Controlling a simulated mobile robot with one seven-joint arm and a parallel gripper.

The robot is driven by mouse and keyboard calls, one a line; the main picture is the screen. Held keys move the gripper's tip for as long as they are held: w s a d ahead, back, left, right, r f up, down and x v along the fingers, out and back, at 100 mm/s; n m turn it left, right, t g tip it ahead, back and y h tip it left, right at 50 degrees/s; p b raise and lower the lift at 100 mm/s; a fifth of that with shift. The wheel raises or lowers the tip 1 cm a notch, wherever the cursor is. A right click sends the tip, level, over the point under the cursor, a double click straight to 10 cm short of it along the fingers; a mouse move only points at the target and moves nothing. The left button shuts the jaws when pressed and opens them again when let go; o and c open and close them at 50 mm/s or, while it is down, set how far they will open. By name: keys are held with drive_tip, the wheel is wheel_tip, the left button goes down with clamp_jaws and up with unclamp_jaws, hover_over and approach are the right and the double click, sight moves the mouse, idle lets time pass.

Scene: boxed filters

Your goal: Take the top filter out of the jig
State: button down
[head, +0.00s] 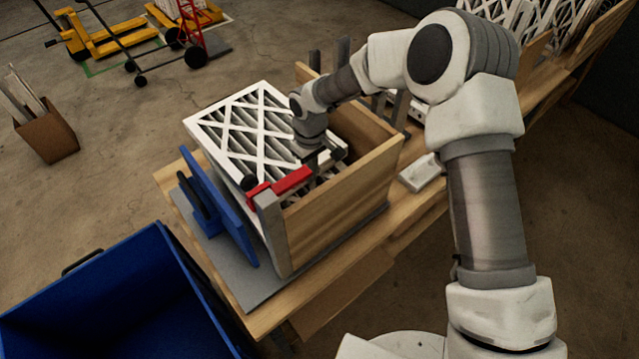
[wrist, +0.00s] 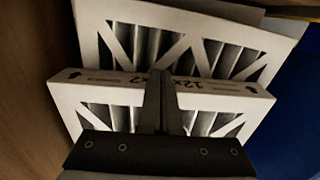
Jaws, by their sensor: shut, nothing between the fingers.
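The top filter (head: 248,125) has a white frame with crossed white strips over dark pleats. It lies on the stack in the wooden jig (head: 345,190) and looks shifted toward the left, past the filter below it. In the wrist view two filters show, one (wrist: 120,40) farther off and one (wrist: 75,95) nearer, with printed lettering on its edge. My gripper (head: 312,165) is over the right part of the stack, inside the jig. In the wrist view my gripper (wrist: 160,85) has its fingers together and nothing between them. Whether the fingertips touch a filter is unclear.
A red clamp piece (head: 292,181) sits on the jig's front corner post. A blue upright plate (head: 222,205) stands at the jig's left. A blue bin (head: 120,300) is at lower left. A small white block (head: 420,173) lies on the bench to the right.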

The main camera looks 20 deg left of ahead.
drive_tip(key=shift+w+a, duration=0.1)
drive_tip(key=shift+a, duration=0.1)
wheel_tip(320, 180, up, 10)
drive_tip(key=p, duration=0.5)
